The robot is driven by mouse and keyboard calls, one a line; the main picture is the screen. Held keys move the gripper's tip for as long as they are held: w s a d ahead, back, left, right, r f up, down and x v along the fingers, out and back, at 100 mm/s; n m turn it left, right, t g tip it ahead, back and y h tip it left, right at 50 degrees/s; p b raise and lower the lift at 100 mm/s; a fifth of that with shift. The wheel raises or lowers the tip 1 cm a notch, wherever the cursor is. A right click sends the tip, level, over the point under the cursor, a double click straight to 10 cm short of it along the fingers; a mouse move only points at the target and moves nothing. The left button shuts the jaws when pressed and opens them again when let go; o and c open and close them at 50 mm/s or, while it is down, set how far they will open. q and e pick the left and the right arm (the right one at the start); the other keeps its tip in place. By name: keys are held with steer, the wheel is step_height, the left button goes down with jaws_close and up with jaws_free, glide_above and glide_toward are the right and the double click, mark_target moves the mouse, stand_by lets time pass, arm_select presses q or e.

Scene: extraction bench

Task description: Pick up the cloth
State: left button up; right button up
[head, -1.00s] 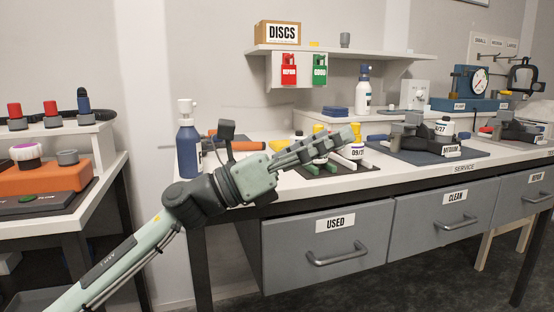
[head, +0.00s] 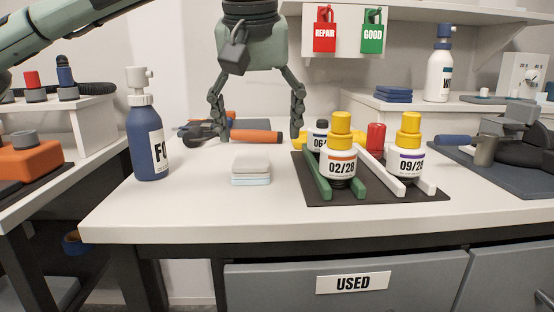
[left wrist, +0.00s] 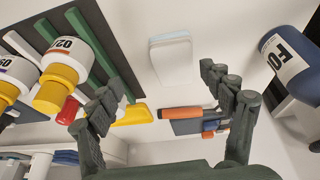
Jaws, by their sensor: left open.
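The cloth (head: 251,169) looks like a small folded stack, pale grey on top with a light blue layer below. It lies on the white bench top between the blue spray bottle and the dark mat. It also shows in the left wrist view (left wrist: 171,60), beyond my fingertips. My left gripper (head: 259,137) points down with its fingers spread wide and nothing between them. It is above and somewhat behind the cloth in the head view, apart from it. The left wrist view shows both fingers (left wrist: 162,97) open on either side of the cloth's line. My right gripper is not in view.
A blue spray bottle (head: 148,135) stands left of the cloth. On the right, a dark mat (head: 385,198) carries rails and yellow-capped bottles (head: 341,157). An orange-handled tool (head: 255,137) lies behind. The bench front before the cloth is clear.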

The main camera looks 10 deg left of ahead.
mark_target(251, 158)
arm_select(q)
steer(key=shift+w+a+r, duration=0.25)
steer(key=shift+w+a, duration=0.05)
steer(key=shift+a, duration=0.1)
steer(key=shift+w+a+f+y, duration=0.15)
steer(key=shift+f+y, duration=0.05)
steer(key=shift+y, duration=0.1)
steer(key=x, duration=0.4)
steer(key=a+x, duration=0.1)
steer(key=x, duration=0.1)
steer(key=shift+w, duration=0.3)
steer(key=shift+w+f, duration=0.2)
steer(key=shift+f, duration=0.05)
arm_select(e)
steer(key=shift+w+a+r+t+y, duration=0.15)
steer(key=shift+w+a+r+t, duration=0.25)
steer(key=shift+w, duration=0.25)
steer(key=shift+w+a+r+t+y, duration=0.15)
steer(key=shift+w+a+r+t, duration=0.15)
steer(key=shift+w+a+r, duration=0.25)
arm_select(q)
steer(key=shift+f+b, duration=0.3)
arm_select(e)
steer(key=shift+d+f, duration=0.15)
